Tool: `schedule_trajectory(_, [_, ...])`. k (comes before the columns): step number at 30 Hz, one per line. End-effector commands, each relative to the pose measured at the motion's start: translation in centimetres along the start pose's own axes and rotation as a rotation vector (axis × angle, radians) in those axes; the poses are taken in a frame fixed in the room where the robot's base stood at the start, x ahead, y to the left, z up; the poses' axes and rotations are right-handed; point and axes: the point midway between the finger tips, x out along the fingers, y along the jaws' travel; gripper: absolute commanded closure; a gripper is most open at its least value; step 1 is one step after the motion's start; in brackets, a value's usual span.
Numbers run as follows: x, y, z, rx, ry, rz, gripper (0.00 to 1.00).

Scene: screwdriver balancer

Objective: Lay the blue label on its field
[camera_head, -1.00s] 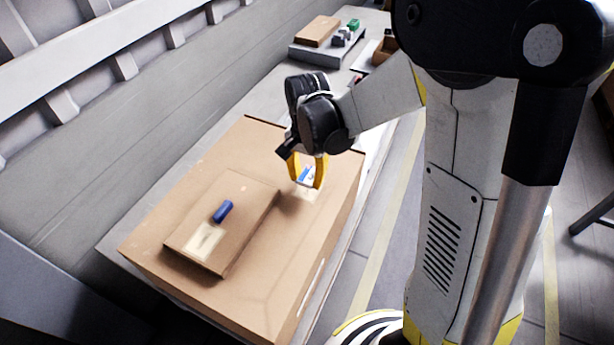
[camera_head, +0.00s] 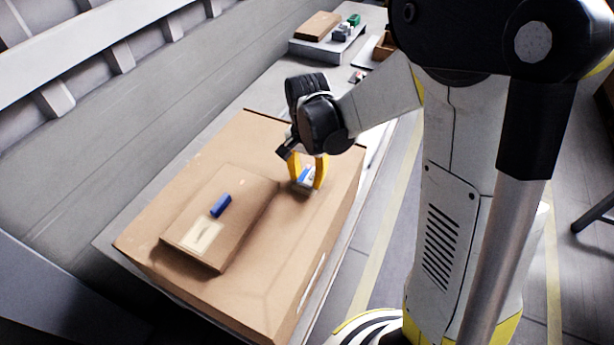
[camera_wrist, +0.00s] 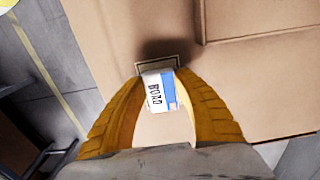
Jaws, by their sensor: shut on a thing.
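My gripper (camera_head: 307,185) is shut on the blue label (camera_head: 305,175), a small white piece with a blue part. In the wrist view the label (camera_wrist: 160,90) sits between the yellow fingertips of my gripper (camera_wrist: 160,95), with dark lettering on its white part. A dark-outlined pale field (camera_wrist: 143,69) on the large carton (camera_head: 262,290) shows just behind the label and is partly covered by it. I cannot tell whether the label touches the carton.
A flatter carton (camera_head: 240,230) lies on the large one, bearing a pale patch (camera_head: 200,236) and a dark blue block (camera_head: 220,205). Farther back, a grey platform (camera_head: 320,50) holds a box and small items. The large carton's front part is bare.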

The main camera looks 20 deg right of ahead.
Motion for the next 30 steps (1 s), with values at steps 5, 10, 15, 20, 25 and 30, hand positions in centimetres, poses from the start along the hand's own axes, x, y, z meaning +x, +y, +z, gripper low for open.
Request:
schedule_trajectory(5, [0.0, 0.0, 0.0, 0.0, 0.0, 0.0, 0.8])
schedule_trajectory(10, [-0.01, 0.0, 0.0, 0.0, 0.0, 0.0, 0.8])
schedule_trajectory(15, [0.06, 0.0, 0.0, 0.0, 0.0, 0.0, 0.8])
schedule_trajectory(20, [0.29, 0.0, 0.0, 0.0, 0.0, 0.0, 0.8])
schedule_trajectory(25, [0.56, 0.0, 0.0, 0.0, 0.0, 0.0, 0.8])
schedule_trajectory(30, [0.73, 0.0, 0.0, 0.0, 0.0, 0.0, 0.8])
